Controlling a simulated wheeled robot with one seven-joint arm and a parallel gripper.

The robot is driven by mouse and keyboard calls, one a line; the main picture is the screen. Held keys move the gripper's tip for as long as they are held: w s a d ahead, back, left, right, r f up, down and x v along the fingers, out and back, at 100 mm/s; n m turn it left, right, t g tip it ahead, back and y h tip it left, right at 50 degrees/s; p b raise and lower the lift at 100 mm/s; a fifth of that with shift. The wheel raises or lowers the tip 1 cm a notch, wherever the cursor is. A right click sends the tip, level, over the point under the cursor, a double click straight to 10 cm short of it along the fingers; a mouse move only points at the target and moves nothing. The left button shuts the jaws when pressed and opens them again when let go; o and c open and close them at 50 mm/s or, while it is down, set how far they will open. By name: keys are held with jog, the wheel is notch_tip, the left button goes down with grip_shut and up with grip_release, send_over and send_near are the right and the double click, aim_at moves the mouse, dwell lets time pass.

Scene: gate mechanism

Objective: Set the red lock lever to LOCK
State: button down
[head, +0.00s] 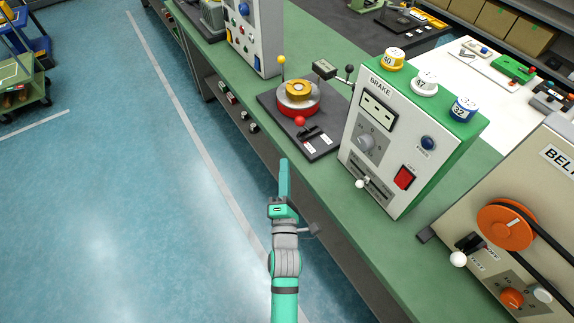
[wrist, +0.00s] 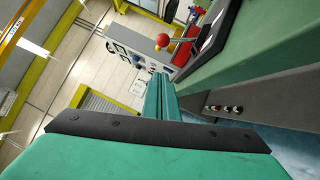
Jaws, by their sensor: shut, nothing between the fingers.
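The red lock lever shows as a red ball knob (head: 300,121) at the front of a dark base plate (head: 322,150) on the green bench. In the wrist view its red ball (wrist: 163,40) stands on a thin rod above the bench edge. Small white labels (head: 309,149) lie on the plate, too small to read, so I cannot tell the lever's setting. My gripper (head: 283,165) is shut and empty, in front of the bench edge and apart from the lever. In the wrist view its closed fingers (wrist: 160,95) point toward the bench, below the red ball.
A red and gold drum (head: 298,96) and a yellow-knobbed lever (head: 281,60) stand on the plate behind the red knob. A BRAKE box (head: 392,150) stands to the right, and a grey panel box (head: 258,35) behind left. The blue floor at left is open.

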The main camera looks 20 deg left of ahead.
aim_at(304, 126)
jog(key=shift+w+a+r, duration=0.15)
jog(key=shift+w+r, duration=0.3)
jog(key=shift+w, duration=1.35)
jog(key=shift+w+a+r, duration=0.15)
jog(key=shift+w+r, duration=0.3)
jog(key=shift+w, duration=1.3)
jog(key=shift+w+a+r, duration=0.15)
jog(key=shift+w+r, duration=0.3)
jog(key=shift+w, duration=1.35)
jog(key=shift+a, duration=0.1)
